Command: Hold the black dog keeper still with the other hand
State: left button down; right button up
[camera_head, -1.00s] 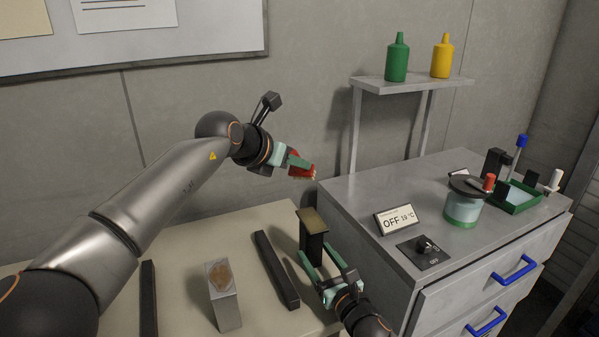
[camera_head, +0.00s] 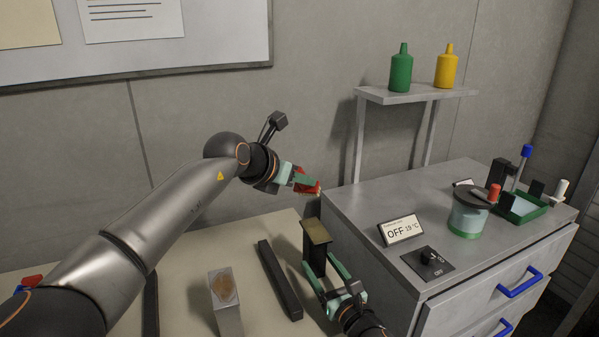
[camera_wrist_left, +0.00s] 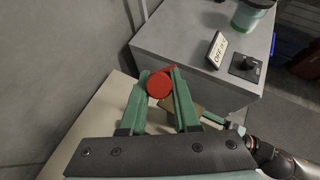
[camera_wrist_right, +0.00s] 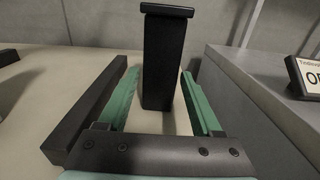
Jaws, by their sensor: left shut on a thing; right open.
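The black dog keeper (camera_head: 315,244) is an upright black post with a flat brassy top, standing at the right end of the beige table. My right gripper (camera_head: 321,269) is open low down at it. In the right wrist view the post (camera_wrist_right: 168,60) rises between the two green fingers, with a gap showing on each side. My left gripper (camera_head: 306,181) is shut on a red piece (camera_head: 313,188), held in the air above and behind the keeper. In the left wrist view the red piece (camera_wrist_left: 159,85) shows a round end between the fingertips.
A black bar (camera_head: 279,280) and a grey block with a brown patch (camera_head: 228,303) are on the table left of the keeper. A grey cabinet (camera_head: 370,215) stands close on the right, with an OFF display (camera_head: 401,229) and a switch (camera_head: 428,260) on top.

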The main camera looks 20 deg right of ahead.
pick_arm(q)
jog(key=shift+f, duration=2.8)
jog(key=shift+s, duration=4.05)
jog(key=shift+w, duration=4.15)
jog(key=shift+r, duration=3.75)
jog(key=shift+f, duration=0.1)
jog(key=shift+s+f, duration=0.1)
jog(key=shift+f, duration=0.35)
